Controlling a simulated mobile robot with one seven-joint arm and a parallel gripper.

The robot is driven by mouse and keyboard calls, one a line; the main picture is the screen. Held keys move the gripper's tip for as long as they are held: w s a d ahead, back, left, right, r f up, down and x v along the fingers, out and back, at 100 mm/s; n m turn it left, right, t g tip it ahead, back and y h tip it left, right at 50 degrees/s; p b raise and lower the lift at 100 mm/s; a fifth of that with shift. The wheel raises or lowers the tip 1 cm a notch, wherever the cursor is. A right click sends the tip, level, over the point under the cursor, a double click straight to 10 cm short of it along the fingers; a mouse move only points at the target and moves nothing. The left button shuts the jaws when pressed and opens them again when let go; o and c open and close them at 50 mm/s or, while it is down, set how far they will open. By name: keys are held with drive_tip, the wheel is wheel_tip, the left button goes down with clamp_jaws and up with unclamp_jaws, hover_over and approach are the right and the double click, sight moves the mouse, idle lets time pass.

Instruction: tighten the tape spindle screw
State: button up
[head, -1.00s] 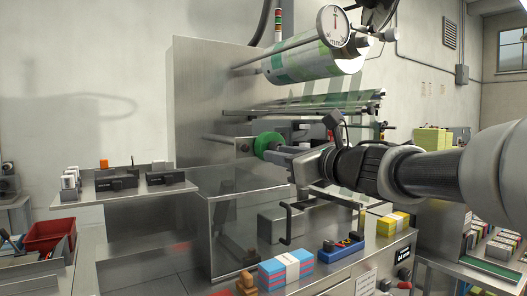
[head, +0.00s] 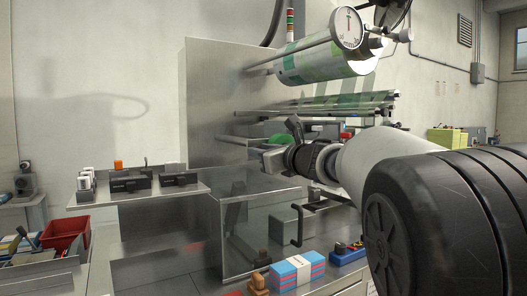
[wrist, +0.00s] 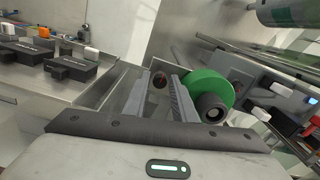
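The green tape roll (wrist: 207,87) is on its spindle in the wrist view, with a dark round hub (wrist: 212,109) at its near face. A sliver of the roll (head: 279,141) shows above my arm in the head view. I cannot tell whether this hub is the spindle screw. My gripper (wrist: 161,73) is open, its two fingers pointing at the machine, just left of the roll. In the head view my wrist hides most of the roll and the fingers.
A printed film roll (head: 325,64) with a dial (head: 347,28) hangs above. The steel back panel (head: 215,105) stands behind. A steel shelf (head: 140,195) with black blocks is at the left. A blue-and-red stack (head: 297,272) lies on the lower bench, near a black handle (head: 297,228).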

clamp_jaws()
drive_tip(key=shift+m, duration=0.4)
drive_tip(key=shift+d+f+m+p, duration=0.1)
drive_tip(key=shift+m+p, duration=5.8)
drive_tip(key=shift+m, duration=7.4)
